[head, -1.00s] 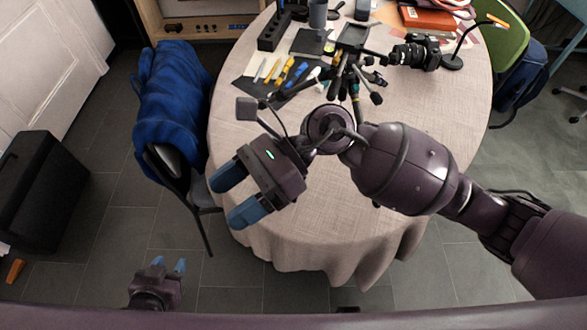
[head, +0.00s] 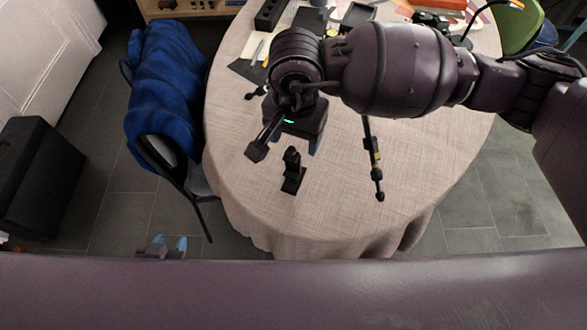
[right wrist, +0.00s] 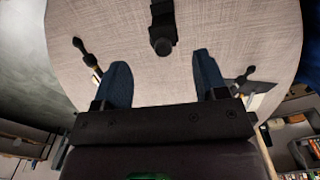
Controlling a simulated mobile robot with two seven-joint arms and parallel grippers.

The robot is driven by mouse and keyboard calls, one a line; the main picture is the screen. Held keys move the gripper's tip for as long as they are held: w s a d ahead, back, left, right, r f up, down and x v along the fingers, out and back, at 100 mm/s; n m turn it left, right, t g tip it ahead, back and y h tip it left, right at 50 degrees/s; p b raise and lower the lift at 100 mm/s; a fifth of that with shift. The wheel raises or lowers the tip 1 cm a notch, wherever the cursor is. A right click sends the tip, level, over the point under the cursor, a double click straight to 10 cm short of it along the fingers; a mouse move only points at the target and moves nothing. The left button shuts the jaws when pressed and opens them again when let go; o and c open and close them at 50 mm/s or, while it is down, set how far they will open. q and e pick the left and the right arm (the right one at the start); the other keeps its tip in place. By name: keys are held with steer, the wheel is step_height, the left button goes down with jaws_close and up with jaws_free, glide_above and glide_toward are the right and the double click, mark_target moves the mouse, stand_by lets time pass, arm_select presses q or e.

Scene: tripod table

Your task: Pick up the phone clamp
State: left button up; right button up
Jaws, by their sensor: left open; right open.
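The phone clamp (head: 292,172) is a small black piece on the bare near part of the table, just in front of my right gripper (head: 293,143). In the right wrist view the clamp (right wrist: 162,28) lies beyond and between the fingertips of the right gripper (right wrist: 160,64), apart from them. The right gripper is open and empty, its blue fingers pointing toward the clamp. My left gripper (head: 168,246) is open and empty, low at the left beside the table; my own body hides part of it.
The round table (head: 235,170) has a beige cloth. A tripod leg (head: 373,160) lies right of the clamp; my right arm hides most of the tripod. A chair with a blue jacket (head: 165,90) stands left. A black bin (head: 38,180) stands farther left.

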mark_target(293, 168)
steer(key=shift+w+a+f+b, duration=0.1)
steer(key=shift+f+b, duration=0.1)
steer(key=shift+f, duration=1.5)
steer(key=shift+w+a+f+b, duration=0.1)
steer(key=shift+f+b, duration=0.05)
steer(key=shift+f, duration=1.55)
jaws_close()
